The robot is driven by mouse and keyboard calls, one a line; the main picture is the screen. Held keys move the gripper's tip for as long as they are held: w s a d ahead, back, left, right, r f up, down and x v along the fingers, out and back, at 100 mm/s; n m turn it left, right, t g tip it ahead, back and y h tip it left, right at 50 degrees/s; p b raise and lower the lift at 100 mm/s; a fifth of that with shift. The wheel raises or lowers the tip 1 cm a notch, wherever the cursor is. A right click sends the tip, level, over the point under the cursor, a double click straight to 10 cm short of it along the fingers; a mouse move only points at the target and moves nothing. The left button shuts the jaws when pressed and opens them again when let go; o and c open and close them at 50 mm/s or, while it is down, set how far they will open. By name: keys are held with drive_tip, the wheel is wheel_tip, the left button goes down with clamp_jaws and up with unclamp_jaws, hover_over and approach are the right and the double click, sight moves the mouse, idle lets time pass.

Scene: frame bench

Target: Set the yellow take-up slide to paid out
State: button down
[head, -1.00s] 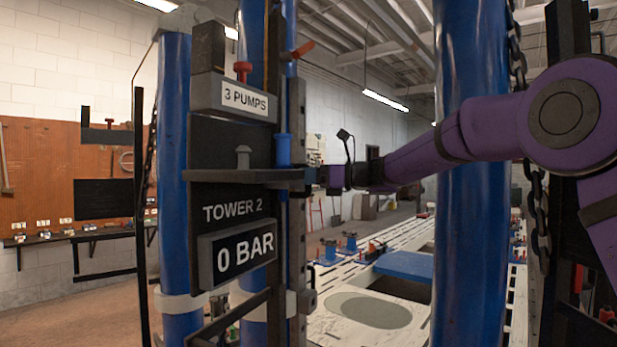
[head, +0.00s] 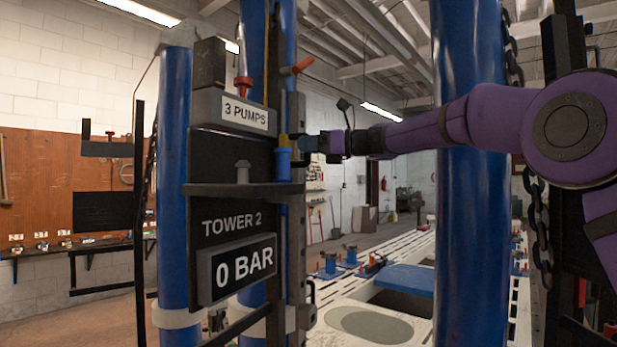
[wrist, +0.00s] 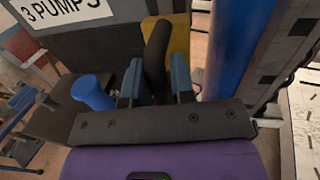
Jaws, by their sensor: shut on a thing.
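The yellow take-up slide (wrist: 180,42) is a yellow block behind a black upright handle (wrist: 158,48) in the wrist view. In the head view a small bit of the yellow slide (head: 284,141) shows on the upright at the right of the Tower 2 panel. My gripper (wrist: 156,84) has its two blue-grey fingers closed on either side of the black handle. In the head view my gripper (head: 304,143) reaches in from the right at the slide's height, above the panel's shelf. The fingers hide part of the handle.
The Tower 2 panel carries a "0 BAR" display (head: 240,268) and a "3 PUMPS" sign (head: 245,114). A black shelf (head: 235,189) juts out below my gripper. A blue knob (wrist: 92,92) is left of my fingers. A large blue column (head: 475,220) stands close to my arm.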

wheel_tip(320, 180, up, 12)
drive_tip(key=shift+s+a+f, duration=0.1)
drive_tip(key=shift+s, duration=0.05)
idle(0.5)
drive_tip(key=c, duration=1.2)
unclamp_jaws()
drive_tip(key=shift+o, duration=0.6)
drive_tip(key=shift+s+r, duration=0.2)
drive_tip(key=shift+w+f, duration=0.2)
drive_tip(key=shift+w, duration=0.05)
drive_tip(key=v, duration=1.1)
drive_tip(key=shift+f, duration=0.15)
